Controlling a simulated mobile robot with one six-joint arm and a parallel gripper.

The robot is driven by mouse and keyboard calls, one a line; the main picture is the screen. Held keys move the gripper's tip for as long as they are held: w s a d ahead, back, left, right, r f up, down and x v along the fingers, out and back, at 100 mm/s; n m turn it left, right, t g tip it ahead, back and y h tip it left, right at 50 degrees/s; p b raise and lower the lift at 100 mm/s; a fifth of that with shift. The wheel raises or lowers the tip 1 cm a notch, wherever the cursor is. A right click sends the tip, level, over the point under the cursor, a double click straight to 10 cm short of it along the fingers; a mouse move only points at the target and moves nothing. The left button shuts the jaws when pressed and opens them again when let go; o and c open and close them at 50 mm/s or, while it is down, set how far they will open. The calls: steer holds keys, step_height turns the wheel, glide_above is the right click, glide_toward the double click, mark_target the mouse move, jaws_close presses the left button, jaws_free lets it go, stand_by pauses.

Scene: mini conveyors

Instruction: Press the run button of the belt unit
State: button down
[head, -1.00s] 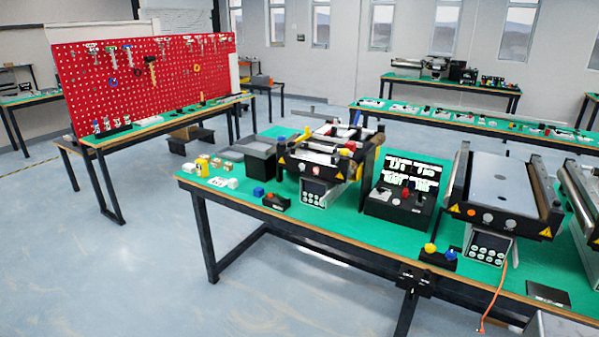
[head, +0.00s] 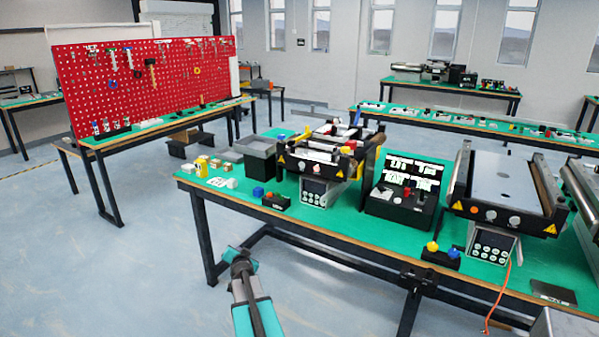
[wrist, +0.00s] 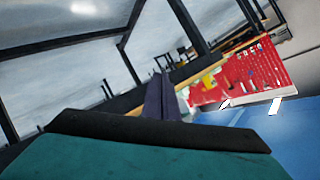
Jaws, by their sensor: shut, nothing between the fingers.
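The left one (head: 316,155) has rollers, front buttons and a smaller keypad panel (head: 318,192). I cannot read which button is run. My gripper (head: 240,254) is shut and empty, low over the floor in front of the table, well apart from both units. In the wrist view my gripper (wrist: 162,97) shows its dark fingers together; no belt unit button is clear there.
A black control box (head: 400,201) sits between the units. A small box with a red button (head: 276,201) and grey bins (head: 257,156) stand left. An orange cable (head: 497,297) hangs down right.

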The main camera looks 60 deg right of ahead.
mark_target(302, 165)
steer(key=s+d+r+m+t+h+b, duration=0.1)
steer(key=s+d+r, duration=0.4)
steer(key=d+r, duration=0.5)
steer(key=s+d+r+m+t+h+b, duration=0.1)
steer(key=s+d+r+m+t+h, duration=0.2)
steer(key=d+r, duration=0.6)
step_height(302, 165, up, 7)
steer(key=shift+s+d+f+t+h, duration=0.15)
steer(key=shift+s+d+t+h, duration=0.3)
steer(key=shift+s+h, duration=0.5)
steer(key=shift+s, duration=0.1)
steer(key=d+p, duration=0.2)
steer(key=d, duration=0.6)
steer(key=shift+d, duration=0.35)
